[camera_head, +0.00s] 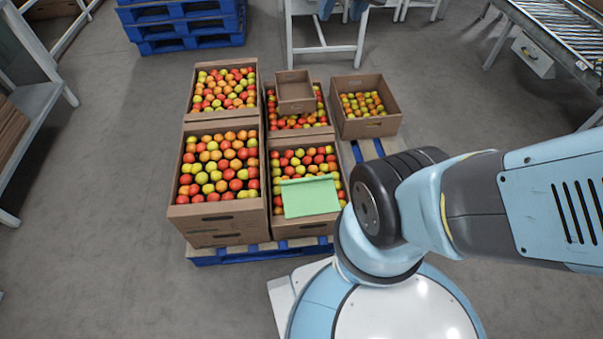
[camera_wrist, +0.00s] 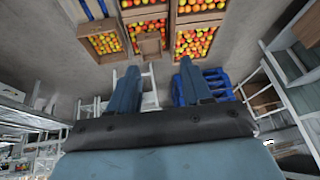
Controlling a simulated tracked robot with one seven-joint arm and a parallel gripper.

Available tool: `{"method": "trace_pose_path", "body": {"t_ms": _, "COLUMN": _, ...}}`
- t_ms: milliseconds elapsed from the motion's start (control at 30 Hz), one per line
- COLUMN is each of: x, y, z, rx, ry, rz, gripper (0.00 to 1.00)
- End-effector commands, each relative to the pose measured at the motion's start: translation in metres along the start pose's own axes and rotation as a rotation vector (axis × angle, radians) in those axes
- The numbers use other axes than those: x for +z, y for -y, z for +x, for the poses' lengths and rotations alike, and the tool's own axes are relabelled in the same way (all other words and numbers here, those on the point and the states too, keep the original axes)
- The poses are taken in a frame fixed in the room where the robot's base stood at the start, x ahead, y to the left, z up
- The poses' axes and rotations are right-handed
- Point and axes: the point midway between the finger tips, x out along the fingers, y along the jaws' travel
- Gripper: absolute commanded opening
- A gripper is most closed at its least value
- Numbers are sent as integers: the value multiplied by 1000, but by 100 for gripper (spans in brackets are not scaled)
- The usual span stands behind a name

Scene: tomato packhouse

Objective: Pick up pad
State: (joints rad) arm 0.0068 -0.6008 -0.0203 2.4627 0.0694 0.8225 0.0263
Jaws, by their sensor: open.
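The pad is a light green flat sheet (camera_head: 310,197) lying on top of the tomatoes in the front middle cardboard box (camera_head: 302,228). It lies slightly tilted and covers part of the fruit. I cannot make out the pad in the wrist view. My gripper (camera_wrist: 159,64) is open and empty, its two blue fingers spread apart in the wrist view.
Several tomato boxes stand on a blue pallet (camera_head: 232,257). A small empty carton (camera_head: 294,107) sits on the back middle box. Blue pallets (camera_head: 190,35), a white table (camera_head: 328,48) and a roller conveyor (camera_head: 560,30) stand behind.

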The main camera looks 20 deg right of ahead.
Motion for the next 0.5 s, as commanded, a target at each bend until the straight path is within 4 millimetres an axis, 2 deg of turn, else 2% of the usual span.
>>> {"method": "trace_pose_path", "body": {"t_ms": 200, "x": -39, "y": 13, "z": 47, "rx": -41, "ry": 46, "rz": 126, "gripper": 49}}
{"method": "trace_pose_path", "body": {"t_ms": 500, "x": -83, "y": 22, "z": 121, "rx": -77, "ry": 100, "rz": 319, "gripper": 49}}
